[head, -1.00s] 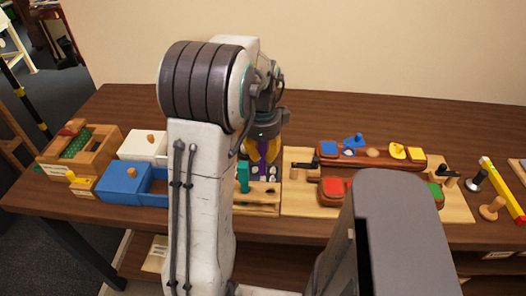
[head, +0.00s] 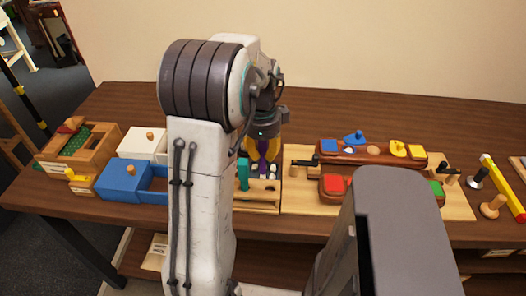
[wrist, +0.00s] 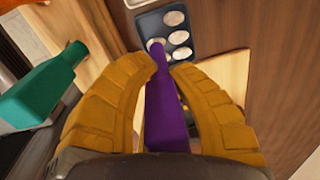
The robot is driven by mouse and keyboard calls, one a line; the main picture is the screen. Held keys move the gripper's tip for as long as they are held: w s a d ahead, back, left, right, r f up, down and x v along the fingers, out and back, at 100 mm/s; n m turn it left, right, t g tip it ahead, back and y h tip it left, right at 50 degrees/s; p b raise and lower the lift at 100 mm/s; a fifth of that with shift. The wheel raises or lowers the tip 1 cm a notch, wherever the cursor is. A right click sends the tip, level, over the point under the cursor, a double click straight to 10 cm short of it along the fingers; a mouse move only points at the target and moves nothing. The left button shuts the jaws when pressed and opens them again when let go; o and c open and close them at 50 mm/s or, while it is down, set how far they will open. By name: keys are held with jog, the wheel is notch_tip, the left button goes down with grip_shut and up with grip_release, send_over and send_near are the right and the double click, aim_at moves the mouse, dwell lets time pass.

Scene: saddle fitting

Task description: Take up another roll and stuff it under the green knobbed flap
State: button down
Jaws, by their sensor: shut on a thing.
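My gripper (wrist: 160,75) is shut on a purple tool (wrist: 165,110), whose narrow end points away between the yellow fingers. In the head view the gripper (head: 264,150) is over the small dark tray. White rolls (wrist: 181,37) stand in the cells of that tray (wrist: 193,56) in the wrist view. The tool's tip is at a near left cell and overlaps a pale roll there; I cannot tell whether it grips it. The green flap (head: 437,189) is at the right end of the front brown block, partly hidden by my own body; its knob is not clear.
A teal-handled tool (wrist: 40,92) stands left of my gripper. Blue (head: 130,180) and white (head: 143,143) boxes and a wooden box (head: 50,150) are further left. The rear brown block (head: 330,157) bears blue and yellow pieces. The table's back strip is clear.

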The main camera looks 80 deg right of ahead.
jog(key=shift+f+b, duration=0.85)
jog(key=shift+f, duration=0.3)
dwell(1.7)
jog(key=shift+r, duration=0.15)
jog(key=shift+r+p, duration=3)
jog(key=shift+r, duration=0.45)
jog(key=shift+s, duration=0.1)
